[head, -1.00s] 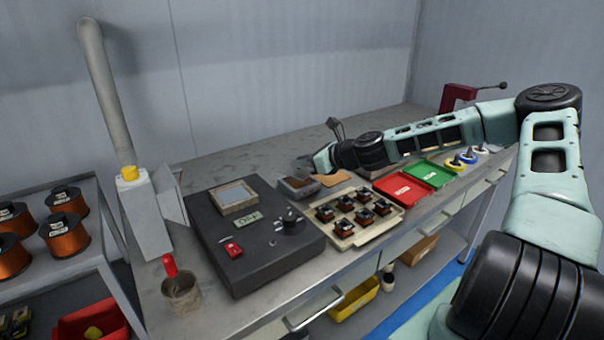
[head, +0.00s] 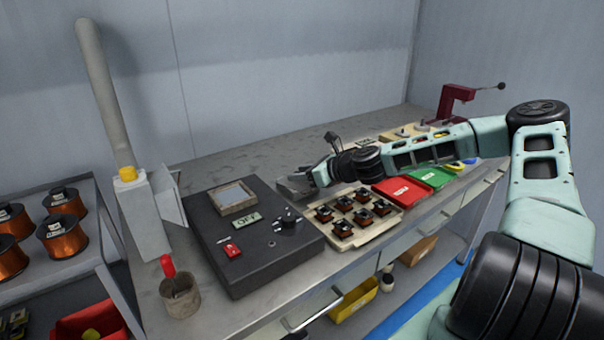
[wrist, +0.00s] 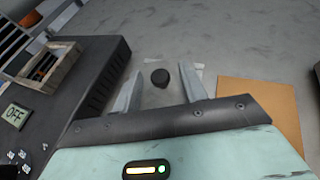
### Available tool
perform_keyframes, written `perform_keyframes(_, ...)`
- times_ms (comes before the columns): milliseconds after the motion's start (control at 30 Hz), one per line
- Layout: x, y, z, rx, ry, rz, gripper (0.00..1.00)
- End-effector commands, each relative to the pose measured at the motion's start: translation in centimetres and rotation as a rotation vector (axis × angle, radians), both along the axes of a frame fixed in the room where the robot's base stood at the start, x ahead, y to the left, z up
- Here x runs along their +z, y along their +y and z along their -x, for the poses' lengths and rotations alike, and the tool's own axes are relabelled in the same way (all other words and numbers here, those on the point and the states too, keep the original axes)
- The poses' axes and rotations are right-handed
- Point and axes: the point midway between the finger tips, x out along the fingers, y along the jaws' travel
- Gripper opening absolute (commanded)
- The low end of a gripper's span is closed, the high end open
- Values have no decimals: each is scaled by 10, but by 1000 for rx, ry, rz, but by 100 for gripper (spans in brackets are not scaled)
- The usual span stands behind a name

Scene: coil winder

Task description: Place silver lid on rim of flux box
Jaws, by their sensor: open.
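The silver lid (wrist: 155,98), a flat grey plate with a black knob (wrist: 160,77), lies between my fingers in the wrist view. My gripper (wrist: 161,73) is open, with one finger on each side of the knob and a gap to it. In the head view my gripper (head: 297,184) is low over the spot beside the black unit where the flux box stands. The lid and my gripper cover the box, so I cannot tell whether the lid sits evenly on its rim.
The black unit (head: 262,262) with an OFF display is close on the left. A brown pad (wrist: 258,110) lies to the right in the wrist view. A tray of small coils (head: 378,230) and red (head: 398,192) and green (head: 432,177) bins stand nearby. The bench behind is clear.

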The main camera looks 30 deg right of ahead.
Motion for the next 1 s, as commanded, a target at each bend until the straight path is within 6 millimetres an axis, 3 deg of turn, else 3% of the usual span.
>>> perform_keyframes(167,8,-5,10,-1,0,0,42)
perform_keyframes(600,41,-39,83,-3,0,1,42)
perform_keyframes(800,48,-45,99,0,0,1,42)
perform_keyframes(1000,49,-46,101,0,0,1,42)
